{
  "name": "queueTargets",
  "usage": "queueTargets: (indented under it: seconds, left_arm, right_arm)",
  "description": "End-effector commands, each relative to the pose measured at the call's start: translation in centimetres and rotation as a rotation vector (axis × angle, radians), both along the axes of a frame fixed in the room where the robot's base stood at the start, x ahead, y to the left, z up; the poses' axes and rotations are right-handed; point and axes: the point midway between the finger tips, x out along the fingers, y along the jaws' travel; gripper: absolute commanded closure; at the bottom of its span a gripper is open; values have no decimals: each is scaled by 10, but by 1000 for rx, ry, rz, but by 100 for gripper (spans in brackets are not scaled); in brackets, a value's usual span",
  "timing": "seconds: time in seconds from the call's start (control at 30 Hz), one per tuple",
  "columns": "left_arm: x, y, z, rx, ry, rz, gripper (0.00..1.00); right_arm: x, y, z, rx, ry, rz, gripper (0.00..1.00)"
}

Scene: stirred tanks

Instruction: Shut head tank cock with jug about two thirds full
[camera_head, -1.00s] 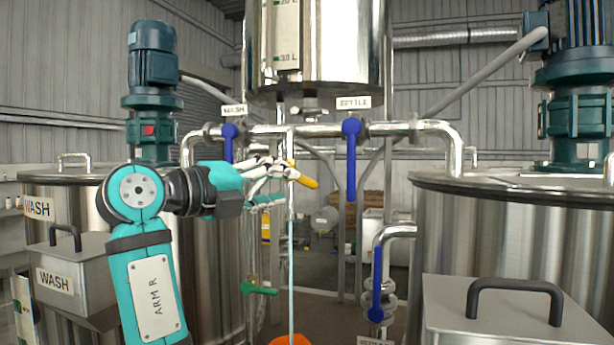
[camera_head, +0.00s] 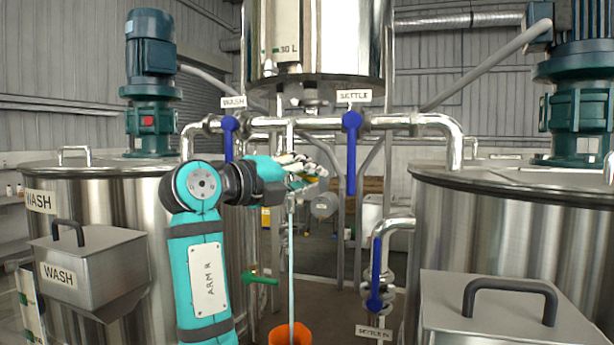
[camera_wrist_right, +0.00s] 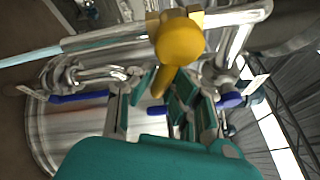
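The head tank cock (camera_wrist_right: 178,40) is yellow, and its lever points down between my right gripper's fingers in the right wrist view. In the head view my gripper hides it. My right gripper (camera_head: 306,170) is at the central pipe below the head tank (camera_head: 335,40). Its fingers (camera_wrist_right: 160,97) are apart on either side of the lever; I see no clear grip. A pale blue stream (camera_head: 291,265) falls into an orange jug (camera_head: 290,335) at the bottom edge. The jug is cut off and its level cannot be read. My left gripper is not in view.
Blue levers hang at the WASH (camera_head: 229,138) and SETTLE (camera_head: 351,150) labels beside the central pipe. Another blue lever (camera_head: 376,270) is lower right, and a green one (camera_head: 262,280) lower left. Big steel tanks stand left and right (camera_head: 510,230).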

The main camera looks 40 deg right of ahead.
Motion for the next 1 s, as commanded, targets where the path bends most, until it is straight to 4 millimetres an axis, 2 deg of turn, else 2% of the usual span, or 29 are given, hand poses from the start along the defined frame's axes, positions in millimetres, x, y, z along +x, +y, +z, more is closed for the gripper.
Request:
queueTargets:
  seconds: [0.1,0.37,0.63,0.8,1.0]
  left_arm:
    - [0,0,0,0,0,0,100]
    - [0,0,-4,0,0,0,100]
    - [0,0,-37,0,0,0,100]
    - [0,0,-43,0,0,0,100]
    - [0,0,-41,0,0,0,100]
  right_arm:
    - [0,0,0,0,0,0,100]
    - [0,0,-1,-8,13,0,100]
    - [-4,-1,9,-144,269,0,100]
    - [-4,-2,18,-196,375,1,100]
    - [-3,-1,21,-202,387,2,100]
